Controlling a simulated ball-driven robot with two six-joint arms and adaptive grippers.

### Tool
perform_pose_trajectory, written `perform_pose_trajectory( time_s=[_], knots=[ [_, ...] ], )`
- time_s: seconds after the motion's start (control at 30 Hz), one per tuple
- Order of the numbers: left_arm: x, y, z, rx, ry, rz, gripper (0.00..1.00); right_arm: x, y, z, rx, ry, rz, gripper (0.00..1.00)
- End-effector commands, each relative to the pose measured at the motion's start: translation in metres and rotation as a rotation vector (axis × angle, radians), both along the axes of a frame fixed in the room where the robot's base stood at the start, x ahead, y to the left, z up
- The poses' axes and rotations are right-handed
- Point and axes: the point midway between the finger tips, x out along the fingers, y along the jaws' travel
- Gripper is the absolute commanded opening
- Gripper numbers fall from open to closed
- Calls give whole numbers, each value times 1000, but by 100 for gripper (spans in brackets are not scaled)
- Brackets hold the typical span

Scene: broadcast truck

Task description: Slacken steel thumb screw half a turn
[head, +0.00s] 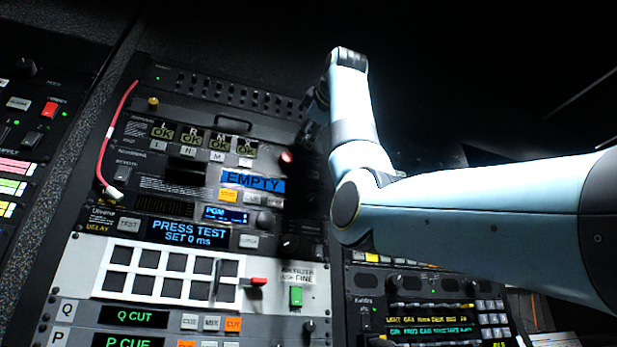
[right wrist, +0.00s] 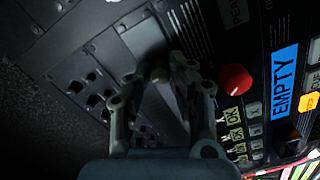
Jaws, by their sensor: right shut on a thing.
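My right gripper (head: 314,106) is at the upper right edge of the rack panel, dark and partly hidden by its own arm. In the right wrist view the two fingers of this gripper (right wrist: 157,80) are closed around a small, dull grey-brown knob, which looks like the steel thumb screw (right wrist: 158,73). The screw is dim, and its turn angle cannot be read. In the head view I cannot make the screw out behind the gripper. A brass-coloured thumb screw (head: 153,103) sits at the panel's upper left, clear of the gripper. My left gripper is not in view.
A red knob (head: 287,157) sits close to the gripper; it also shows in the right wrist view (right wrist: 235,78). A blue EMPTY display (head: 252,181) is below it. A red cable (head: 107,140) loops down the panel's left side. A lower console (head: 430,310) lies below my right arm.

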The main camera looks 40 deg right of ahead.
Motion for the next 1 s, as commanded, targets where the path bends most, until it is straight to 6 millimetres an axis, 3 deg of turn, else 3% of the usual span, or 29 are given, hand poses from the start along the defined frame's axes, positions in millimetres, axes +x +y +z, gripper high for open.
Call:
perform_pose_trajectory(
  time_s=[0.17,0.2,0.37,0.73,1.0],
  knots=[
    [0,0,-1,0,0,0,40,3,0,-6,3,15,1,0],
    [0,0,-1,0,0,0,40,3,0,-6,3,15,1,21],
    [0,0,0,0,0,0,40,2,0,-4,3,12,0,42],
    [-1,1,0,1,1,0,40,-6,2,-1,2,3,0,43],
    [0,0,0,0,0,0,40,-58,17,-1,2,0,1,43]
  ],
)
